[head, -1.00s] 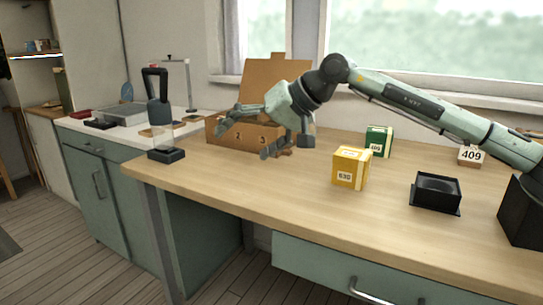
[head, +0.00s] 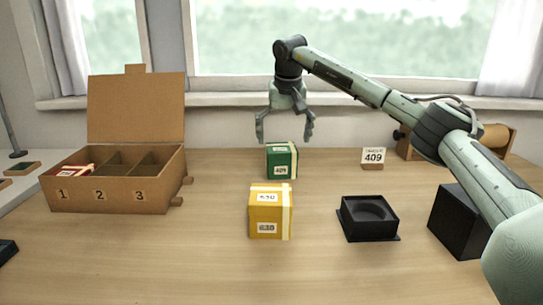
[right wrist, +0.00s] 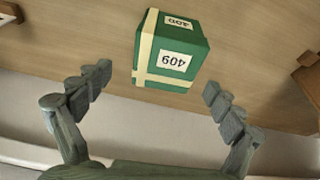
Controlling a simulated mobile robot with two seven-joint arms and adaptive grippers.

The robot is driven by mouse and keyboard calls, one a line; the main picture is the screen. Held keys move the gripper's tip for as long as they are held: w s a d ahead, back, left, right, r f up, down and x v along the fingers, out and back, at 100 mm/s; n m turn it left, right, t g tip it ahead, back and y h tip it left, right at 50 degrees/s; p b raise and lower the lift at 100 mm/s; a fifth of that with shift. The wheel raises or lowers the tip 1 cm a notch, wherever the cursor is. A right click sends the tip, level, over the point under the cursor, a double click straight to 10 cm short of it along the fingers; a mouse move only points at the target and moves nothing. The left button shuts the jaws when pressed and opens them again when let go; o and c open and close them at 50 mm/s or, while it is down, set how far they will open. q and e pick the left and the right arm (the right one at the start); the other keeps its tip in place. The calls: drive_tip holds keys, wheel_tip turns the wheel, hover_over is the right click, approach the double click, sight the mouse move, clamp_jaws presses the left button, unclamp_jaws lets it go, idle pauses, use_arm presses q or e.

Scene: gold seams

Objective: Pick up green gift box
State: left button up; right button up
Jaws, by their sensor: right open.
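The green gift box (head: 282,161) with a cream ribbon and a 409 label stands near the back of the table. It also shows in the right wrist view (right wrist: 168,52), lying between and beyond the spread fingers. My right gripper (head: 285,138) is open and empty, pointing down just above the green box, with a finger on either side. In the right wrist view the gripper (right wrist: 155,90) does not touch the box. My left gripper is not in view.
A yellow gift box (head: 270,212) stands in front of the green one. A compartment box (head: 110,195) with an open lid is at left, holding a red item (head: 75,170). A black stand (head: 368,219), a 409 sign (head: 373,157) and a black block (head: 458,222) are at right.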

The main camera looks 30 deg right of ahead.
sight(281, 158)
wheel_tip(281, 158, down, 2)
drive_tip(key=shift+f, duration=0.15)
drive_tip(key=x, duration=0.5)
drive_tip(key=shift+w+a, duration=0.1)
drive_tip(key=shift+a, duration=0.2)
drive_tip(key=c, duration=1.5)
drive_tip(key=shift+o, duration=0.2)
